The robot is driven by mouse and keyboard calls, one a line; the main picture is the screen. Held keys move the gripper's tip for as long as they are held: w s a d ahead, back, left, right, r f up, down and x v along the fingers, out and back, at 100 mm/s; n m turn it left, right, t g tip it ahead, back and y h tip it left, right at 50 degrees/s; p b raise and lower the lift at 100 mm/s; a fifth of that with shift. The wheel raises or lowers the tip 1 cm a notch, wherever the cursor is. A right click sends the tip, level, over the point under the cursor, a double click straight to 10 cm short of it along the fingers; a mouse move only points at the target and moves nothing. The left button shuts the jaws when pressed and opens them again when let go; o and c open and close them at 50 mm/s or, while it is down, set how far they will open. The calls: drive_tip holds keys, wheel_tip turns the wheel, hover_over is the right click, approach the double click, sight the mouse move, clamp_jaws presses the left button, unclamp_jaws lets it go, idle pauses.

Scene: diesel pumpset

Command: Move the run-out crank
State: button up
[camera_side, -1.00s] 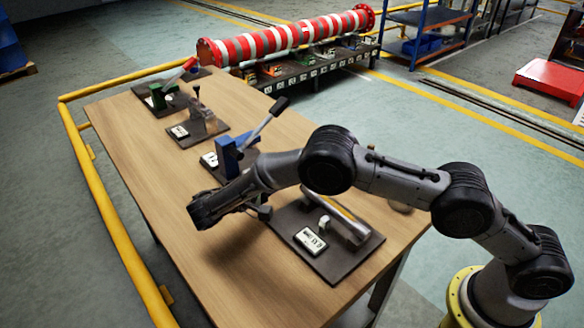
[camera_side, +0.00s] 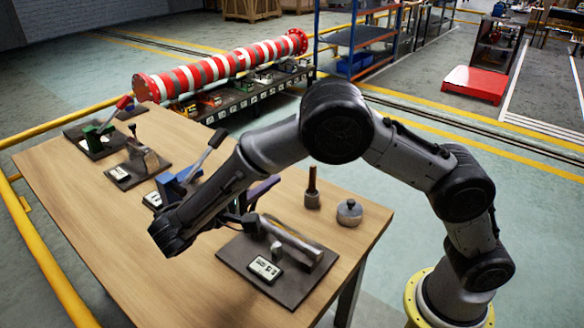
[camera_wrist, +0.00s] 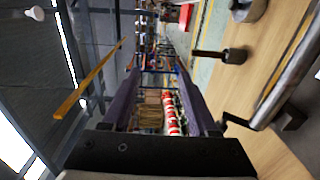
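Several lever or crank fixtures stand on dark plates on the wooden table; their labels are too small to read, so I cannot tell for sure which is the run-out crank. The nearest plate (camera_side: 232,256) carries a silver tube (camera_side: 291,238) and a white label. In the wrist view the tube (camera_wrist: 292,82) lies at the right, with a dark bent crank arm (camera_wrist: 236,122) at its end. My gripper (camera_wrist: 157,72) has its purple fingers apart and nothing between them. In the side view my gripper (camera_side: 264,188) is above and behind the nearest plate, partly hidden by my arm.
A blue fixture with a grey lever (camera_side: 203,158), a metal fixture (camera_side: 145,157) and a green, red-handled fixture (camera_side: 99,132) stand farther left. A dark-handled tool (camera_side: 312,190) and a round grey pot (camera_side: 349,213) stand behind the tube. The table's front left is clear.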

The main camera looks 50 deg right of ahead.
drive_tip(key=shift+s+d+r, duration=0.15)
drive_tip(key=shift+s+r, duration=0.2)
drive_tip(key=shift+s, duration=0.45)
drive_tip(key=shift+s+d+r, duration=0.2)
drive_tip(key=shift+s+r, duration=0.15)
drive_tip(key=shift+s, duration=0.4)
drive_tip(key=shift+s+d+r, duration=0.15)
drive_tip(key=shift+s+r, duration=0.2)
drive_tip(key=shift+s, duration=0.45)
drive_tip(key=shift+f, duration=0.1)
drive_tip(key=w+a+f+n+g+y, duration=0.1)
drive_tip(key=w+a+f+n+y, duration=0.15)
drive_tip(key=w+a+y, duration=0.4)
drive_tip(key=w+d+r+m+t+y, duration=0.1)
drive_tip(key=w+d+r+m+y, duration=0.25)
drive_tip(key=w+y, duration=0.4)
drive_tip(key=shift+n, duration=0.5)
drive_tip(key=x, duration=1.2)
drive_tip(key=shift+a+f, duration=0.1)
drive_tip(key=shift+f, duration=0.3)
